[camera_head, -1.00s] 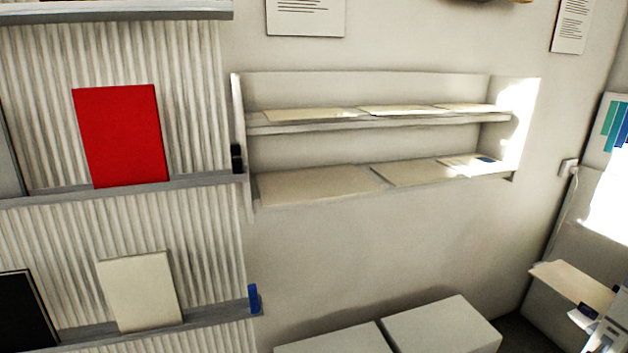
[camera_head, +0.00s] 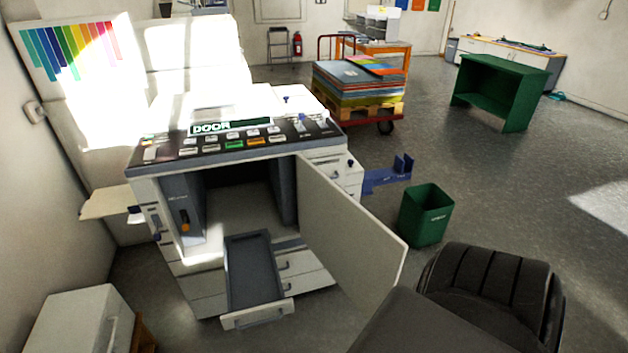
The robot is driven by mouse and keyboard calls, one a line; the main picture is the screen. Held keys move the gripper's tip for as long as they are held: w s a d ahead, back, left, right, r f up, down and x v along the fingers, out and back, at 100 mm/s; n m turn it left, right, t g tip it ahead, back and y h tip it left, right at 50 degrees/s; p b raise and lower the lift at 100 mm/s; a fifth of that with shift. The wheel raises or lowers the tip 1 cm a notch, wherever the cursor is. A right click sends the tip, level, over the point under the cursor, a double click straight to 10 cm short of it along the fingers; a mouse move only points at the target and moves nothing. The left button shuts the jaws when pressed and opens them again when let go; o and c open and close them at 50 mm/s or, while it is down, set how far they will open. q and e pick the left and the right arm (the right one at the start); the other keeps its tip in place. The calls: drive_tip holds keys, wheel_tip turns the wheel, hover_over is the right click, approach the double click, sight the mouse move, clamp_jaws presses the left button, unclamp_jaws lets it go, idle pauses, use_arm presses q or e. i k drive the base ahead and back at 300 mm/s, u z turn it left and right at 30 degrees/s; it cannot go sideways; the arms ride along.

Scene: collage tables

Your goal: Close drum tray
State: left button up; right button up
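The drum tray (camera_head: 253,272) is a long dark grey tray with a white handled front. It sticks out of the front opening of a white and grey printing machine (camera_head: 205,305), low in its cavity. The machine's white front door (camera_head: 352,225) stands wide open, swung out to the right of the tray. The display (camera_head: 231,127) on the machine's top panel reads "DOOR". Neither of my grippers is in view, so their state does not show.
A green bin (camera_head: 425,214) stands right of the open door. A dark rounded shape (camera_head: 492,295) fills the lower right; I cannot tell what it is. A white box (camera_head: 75,322) is at lower left. A loaded pallet cart (camera_head: 358,90) and green table (camera_head: 500,90) stand behind.

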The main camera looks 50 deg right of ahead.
sight(256, 296)
drive_tip(key=z, duration=0.95)
drive_tip(key=k, duration=0.45)
drive_tip(key=u, duration=0.35)
drive_tip(key=i, duration=0.5)
